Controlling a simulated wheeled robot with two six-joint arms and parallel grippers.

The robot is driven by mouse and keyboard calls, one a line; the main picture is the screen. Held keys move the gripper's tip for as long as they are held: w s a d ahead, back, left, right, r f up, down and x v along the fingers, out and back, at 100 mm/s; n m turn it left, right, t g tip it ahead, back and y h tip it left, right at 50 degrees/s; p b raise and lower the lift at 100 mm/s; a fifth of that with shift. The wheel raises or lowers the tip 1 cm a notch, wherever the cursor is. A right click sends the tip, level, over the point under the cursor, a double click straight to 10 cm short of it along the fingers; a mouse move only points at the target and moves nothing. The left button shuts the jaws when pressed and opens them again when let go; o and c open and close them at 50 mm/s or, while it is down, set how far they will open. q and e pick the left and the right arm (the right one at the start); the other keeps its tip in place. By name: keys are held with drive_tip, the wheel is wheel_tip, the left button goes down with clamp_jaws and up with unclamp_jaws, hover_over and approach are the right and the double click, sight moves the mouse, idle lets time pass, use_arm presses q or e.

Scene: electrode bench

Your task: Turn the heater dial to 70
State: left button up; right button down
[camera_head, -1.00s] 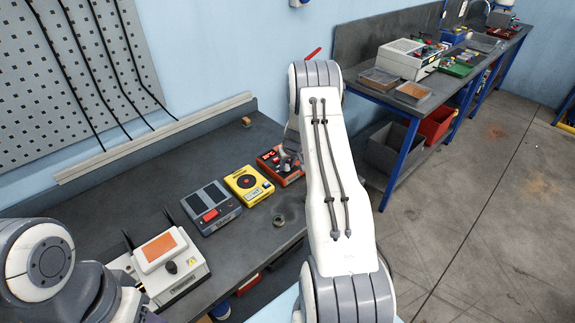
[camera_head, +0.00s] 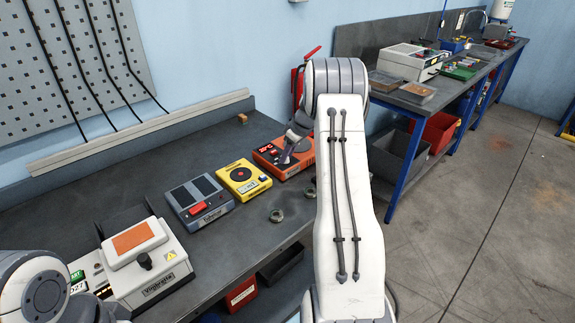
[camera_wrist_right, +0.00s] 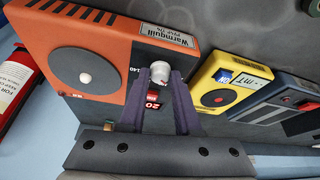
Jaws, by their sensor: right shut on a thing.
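The orange heater (camera_head: 268,152), labelled Warmquill, sits on the dark bench. It also fills the upper left of the right wrist view (camera_wrist_right: 115,32), with a dark round plate and a small red display showing what looks like 20. Its pale dial knob (camera_wrist_right: 160,69) stands between the purple fingertips of my right gripper (camera_wrist_right: 160,78). That gripper (camera_head: 289,152) is shut on the knob at the heater's right end. The fingers partly hide the knob and display, and the knob's pointer cannot be made out. My left gripper is out of view; only part of its arm shows at the lower left.
Left of the heater are a yellow device (camera_head: 243,180), a grey box with a red switch (camera_head: 200,202) and a white device with an orange top (camera_head: 138,262). A small ring (camera_head: 276,215) lies near the bench's front edge. A red extinguisher (camera_wrist_right: 18,80) is close beside the heater.

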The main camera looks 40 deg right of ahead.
drive_tip(key=shift+d+n+y+b, duration=0.15)
drive_tip(key=shift+n+y+b, duration=0.35)
drive_tip(key=shift+n, duration=0.6)
drive_tip(key=shift+g, duration=0.3)
drive_tip(key=c, duration=0.6)
unclamp_jaws()
drive_tip(key=shift+r, duration=0.1)
drive_tip(key=b+v, duration=0.1)
drive_tip(key=v, duration=0.9)
drive_tip(key=shift+s+r, duration=0.1)
